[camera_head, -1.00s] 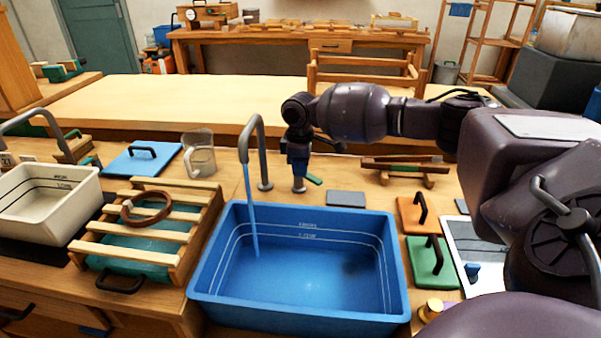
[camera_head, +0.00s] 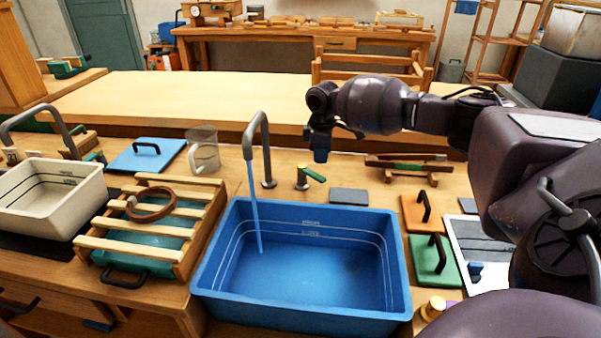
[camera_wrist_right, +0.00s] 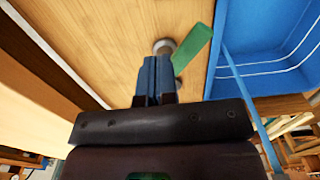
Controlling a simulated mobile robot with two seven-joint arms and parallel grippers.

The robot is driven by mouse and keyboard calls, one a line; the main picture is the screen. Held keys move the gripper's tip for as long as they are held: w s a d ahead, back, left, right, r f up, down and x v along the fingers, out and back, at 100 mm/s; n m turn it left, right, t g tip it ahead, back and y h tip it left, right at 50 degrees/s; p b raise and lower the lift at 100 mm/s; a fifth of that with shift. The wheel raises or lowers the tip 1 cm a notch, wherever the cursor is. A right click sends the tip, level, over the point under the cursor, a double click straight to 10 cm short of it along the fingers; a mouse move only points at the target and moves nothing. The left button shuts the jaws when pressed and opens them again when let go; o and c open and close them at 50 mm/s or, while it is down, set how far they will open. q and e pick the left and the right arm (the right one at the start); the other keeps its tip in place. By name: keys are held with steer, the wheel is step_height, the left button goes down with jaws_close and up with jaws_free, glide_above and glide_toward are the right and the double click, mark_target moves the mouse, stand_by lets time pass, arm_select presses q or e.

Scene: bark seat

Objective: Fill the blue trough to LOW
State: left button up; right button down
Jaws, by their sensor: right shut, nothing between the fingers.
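The blue trough (camera_head: 207,270) stands on the bench, with level lines on its inner wall; its wall also shows in the wrist view (camera_wrist_right: 275,30). A grey spout (camera_head: 249,140) hangs over its left part. A thin stream of water (camera_head: 256,215) runs from it into the trough. I cannot clearly make out the water level. A tap with a green lever (camera_head: 315,174) stands behind the trough; the lever shows in the wrist view (camera_wrist_right: 195,48). My right gripper (camera_head: 320,157) is shut and empty, just above the tap and apart from it. My left gripper is out of view.
A slatted rack (camera_head: 150,182) with a brown ring (camera_head: 150,217) stands left of the trough, beyond it a cream trough (camera_head: 48,222). A clear jug (camera_head: 204,155) stands behind. Orange (camera_head: 411,213) and green (camera_head: 424,270) handled boards lie to the right.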

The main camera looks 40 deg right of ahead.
steer(key=shift+d, duration=0.7)
steer(key=shift+f, duration=2.05)
stand_by(5.2)
